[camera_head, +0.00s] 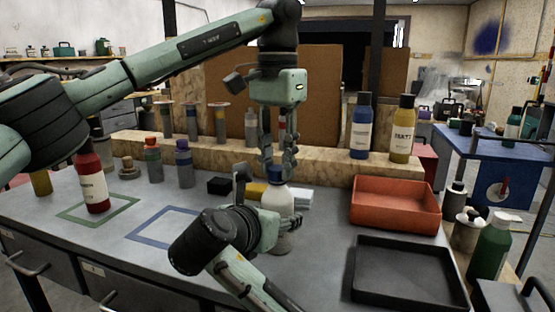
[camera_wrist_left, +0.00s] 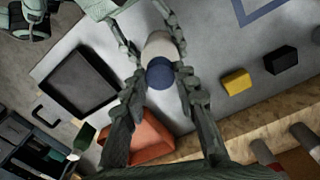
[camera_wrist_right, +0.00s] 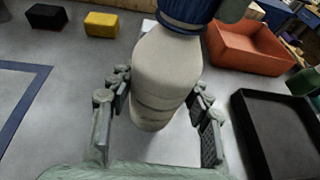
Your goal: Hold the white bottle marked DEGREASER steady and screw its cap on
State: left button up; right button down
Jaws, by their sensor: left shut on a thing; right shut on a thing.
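The white bottle (camera_head: 280,204) stands upright on the grey bench, and its label is not readable in these views. Its blue cap (camera_head: 277,174) sits at the bottle's top. My left gripper (camera_head: 279,165) comes from above and is shut on the cap; the left wrist view shows its fingers on both sides of the blue cap (camera_wrist_left: 160,74). My right gripper (camera_head: 268,222) is shut around the bottle's body from the front; the right wrist view shows its fingers on both sides of the white bottle (camera_wrist_right: 163,80). Whether the cap is fully seated cannot be told.
An orange tray (camera_head: 397,222) and a black tray (camera_head: 366,290) lie to the right. A black block (camera_head: 220,186) and a yellow block (camera_head: 256,191) lie behind the bottle. A red bottle (camera_head: 93,182) stands left. A blue outlined square (camera_head: 140,236) is empty.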

pick_arm(q)
jog(key=o, duration=0.7)
jog(key=shift+r, duration=0.1)
jog(key=shift+r, duration=2.2)
jog(key=shift+c, duration=0.5)
